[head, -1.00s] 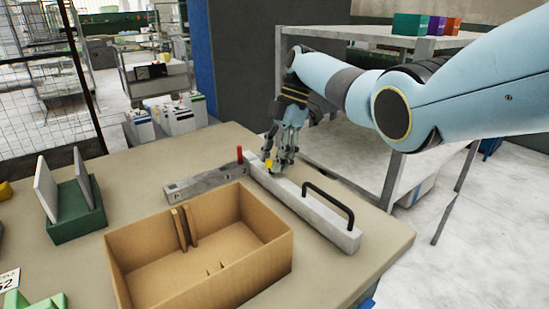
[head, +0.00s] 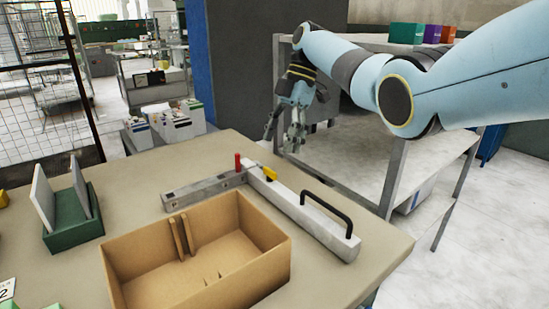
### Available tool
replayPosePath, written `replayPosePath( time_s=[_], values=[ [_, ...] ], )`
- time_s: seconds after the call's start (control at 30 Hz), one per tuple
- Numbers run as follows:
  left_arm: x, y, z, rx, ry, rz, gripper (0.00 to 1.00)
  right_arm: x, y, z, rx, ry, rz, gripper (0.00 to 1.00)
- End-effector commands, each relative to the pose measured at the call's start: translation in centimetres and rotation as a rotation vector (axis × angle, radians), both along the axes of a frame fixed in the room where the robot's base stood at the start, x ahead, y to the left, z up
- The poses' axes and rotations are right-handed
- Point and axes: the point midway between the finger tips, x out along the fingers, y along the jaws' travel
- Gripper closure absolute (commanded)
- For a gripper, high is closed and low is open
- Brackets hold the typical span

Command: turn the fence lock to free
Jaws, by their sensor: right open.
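The fence is a long grey bar (head: 318,224) lying on the table in the head view, with a black arched handle (head: 328,203) near its front end. A small yellow lock tab (head: 270,175) sits on the fence's far part. A red upright peg (head: 238,163) stands just left of it, by the grey cross rail (head: 204,188). My right gripper (head: 281,142) is open and empty, above and beyond the yellow tab and apart from it. I cannot read any lock marking. My left gripper is not in view.
An open cardboard box (head: 195,289) stands in front of the fence. A green holder (head: 74,233) with two upright grey plates is at the left. A metal shelf (head: 392,160) stands behind the table at the right. Bare tabletop lies between holder and rail.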

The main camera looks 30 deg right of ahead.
Motion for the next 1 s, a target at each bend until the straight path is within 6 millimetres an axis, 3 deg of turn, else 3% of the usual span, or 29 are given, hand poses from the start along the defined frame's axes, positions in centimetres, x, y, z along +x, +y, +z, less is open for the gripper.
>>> replayPosePath(
  time_s=[0.1, 0.3, 1.0],
  values=[
    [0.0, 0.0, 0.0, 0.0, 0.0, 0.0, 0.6, 0.2, -1.0, 2.3, -0.001, -0.002, -0.002, 0.35],
    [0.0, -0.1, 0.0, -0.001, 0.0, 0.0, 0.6, 0.3, -1.9, 4.5, 0.0, 0.0, -0.001, 0.35],
    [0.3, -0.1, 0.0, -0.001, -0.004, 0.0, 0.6, 0.3, -2.0, 4.9, 0.0, 0.001, -0.001, 0.35]
  ],
)
